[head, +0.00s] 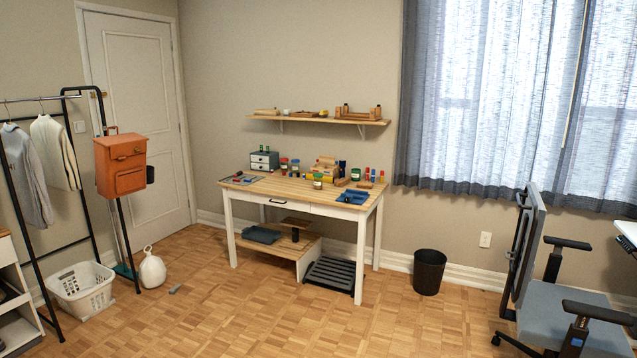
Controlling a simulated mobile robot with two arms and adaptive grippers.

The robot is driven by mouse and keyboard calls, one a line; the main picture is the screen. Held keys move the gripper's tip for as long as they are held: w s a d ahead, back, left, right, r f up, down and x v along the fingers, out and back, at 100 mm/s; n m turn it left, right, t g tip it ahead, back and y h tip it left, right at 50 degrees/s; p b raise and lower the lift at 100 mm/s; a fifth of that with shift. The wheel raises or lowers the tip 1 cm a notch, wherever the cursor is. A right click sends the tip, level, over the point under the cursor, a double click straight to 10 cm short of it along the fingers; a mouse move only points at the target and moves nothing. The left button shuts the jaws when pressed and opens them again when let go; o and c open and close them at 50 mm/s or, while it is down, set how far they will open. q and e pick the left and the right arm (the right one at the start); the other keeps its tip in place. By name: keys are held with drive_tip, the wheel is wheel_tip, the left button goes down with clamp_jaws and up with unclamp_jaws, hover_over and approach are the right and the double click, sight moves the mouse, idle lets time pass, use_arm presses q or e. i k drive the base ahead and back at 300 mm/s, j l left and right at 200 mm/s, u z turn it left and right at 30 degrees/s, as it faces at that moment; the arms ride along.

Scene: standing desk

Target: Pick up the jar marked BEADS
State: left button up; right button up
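A wooden desk (272,197) with white legs stands against the back wall, some way off across the room. Several small jars stand on its top, including a red-topped jar (284,164), a jar beside it (295,168) and a jar with a pale label (317,182) nearer the front edge. The lettering is too small to read, so I cannot tell which jar is marked BEADS. Neither of my grippers is in view.
A wall shelf (312,119) hangs above the desk. A black bin (429,272) and an office chair (575,305) stand to the right. The parquet floor before the desk is mostly clear.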

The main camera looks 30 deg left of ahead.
sight(317, 182)
drive_tip(key=i+j+u, duration=0.7)
drive_tip(key=i, duration=0.25)
drive_tip(key=i+j+u, duration=0.35)
drive_tip(key=i, duration=0.2)
drive_tip(key=i+u, duration=0.35)
drive_tip(key=i, duration=0.15)
